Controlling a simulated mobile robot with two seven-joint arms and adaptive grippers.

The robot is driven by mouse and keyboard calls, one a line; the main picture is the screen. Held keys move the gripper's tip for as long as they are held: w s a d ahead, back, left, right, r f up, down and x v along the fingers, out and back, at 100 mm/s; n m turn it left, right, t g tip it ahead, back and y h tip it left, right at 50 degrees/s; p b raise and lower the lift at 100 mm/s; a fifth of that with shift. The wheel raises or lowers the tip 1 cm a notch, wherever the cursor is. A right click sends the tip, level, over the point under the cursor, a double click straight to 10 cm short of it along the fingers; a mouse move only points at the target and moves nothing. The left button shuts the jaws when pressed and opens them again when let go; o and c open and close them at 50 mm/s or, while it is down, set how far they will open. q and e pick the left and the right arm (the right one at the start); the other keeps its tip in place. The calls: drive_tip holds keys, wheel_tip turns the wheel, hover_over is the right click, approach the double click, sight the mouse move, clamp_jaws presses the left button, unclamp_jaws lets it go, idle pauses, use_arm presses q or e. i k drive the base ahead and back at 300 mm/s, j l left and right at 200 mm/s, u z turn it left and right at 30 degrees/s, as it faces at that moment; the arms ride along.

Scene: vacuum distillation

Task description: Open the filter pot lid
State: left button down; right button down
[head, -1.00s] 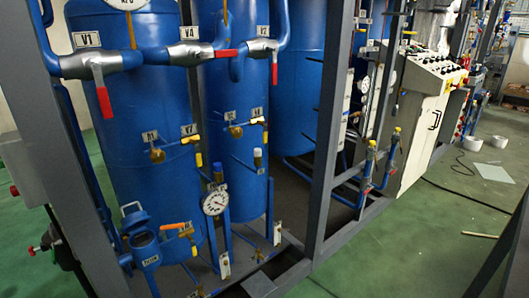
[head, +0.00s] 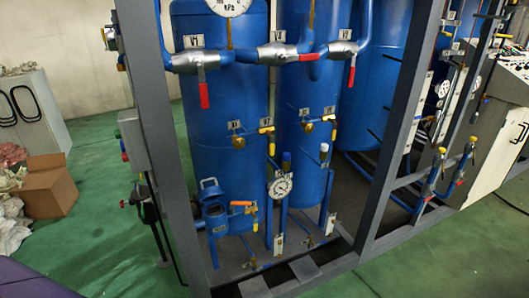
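The filter pot (head: 215,216) is a small blue vessel low at the front left of the rig, in front of the left blue tank (head: 228,125). Its lid (head: 209,188) appears raised at the back of the pot, with a loop handle on top; the pot's round top shows in front of it. A valve with an orange handle (head: 240,203) sits just right of the pot. Neither of my grippers is in the head view.
A grey frame post (head: 160,140) with a grey box (head: 133,139) stands left of the pot. A pressure gauge (head: 280,186) is to its right. A cardboard box (head: 48,187) and a cabinet (head: 33,112) are at far left.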

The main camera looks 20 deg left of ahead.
sight(210, 193)
drive_tip(key=u, duration=1)
